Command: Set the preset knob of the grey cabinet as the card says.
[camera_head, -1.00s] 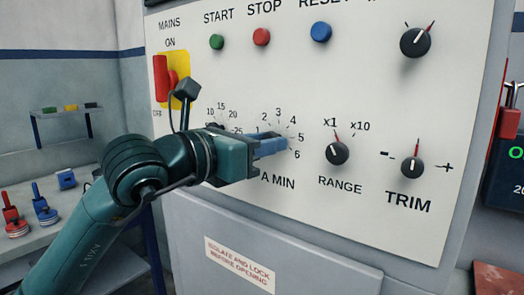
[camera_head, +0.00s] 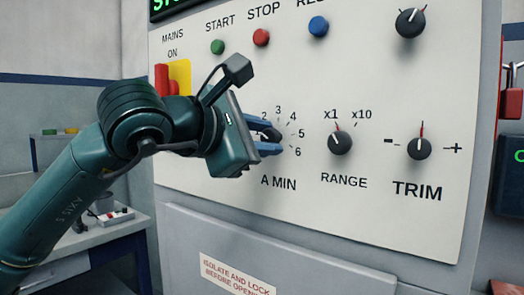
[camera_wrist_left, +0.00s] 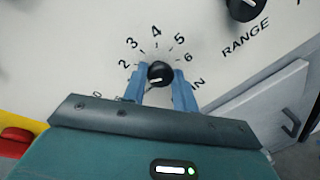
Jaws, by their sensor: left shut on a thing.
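The grey cabinet (camera_head: 300,215) has a pale panel with several dials. My left gripper (camera_head: 268,138) has its blue fingers on either side of the black knob (camera_head: 272,133) of the dial marked 2 to 6, above the letters "A MIN". In the left wrist view the knob (camera_wrist_left: 159,74) sits between the two blue fingertips (camera_wrist_left: 160,82), shut on it. Its white line shows toward the lower left there, away from the numerals 3 to 6. My gripper hides part of this dial and its label. I see no readable card.
To the right are the RANGE knob (camera_head: 340,143), the TRIM knob (camera_head: 419,148) and another knob (camera_head: 410,22) above. Green (camera_head: 217,47), red (camera_head: 261,37) and blue (camera_head: 318,26) buttons line the top. The red mains handle (camera_head: 162,80) is behind my arm. A bench (camera_head: 110,220) stands at left.

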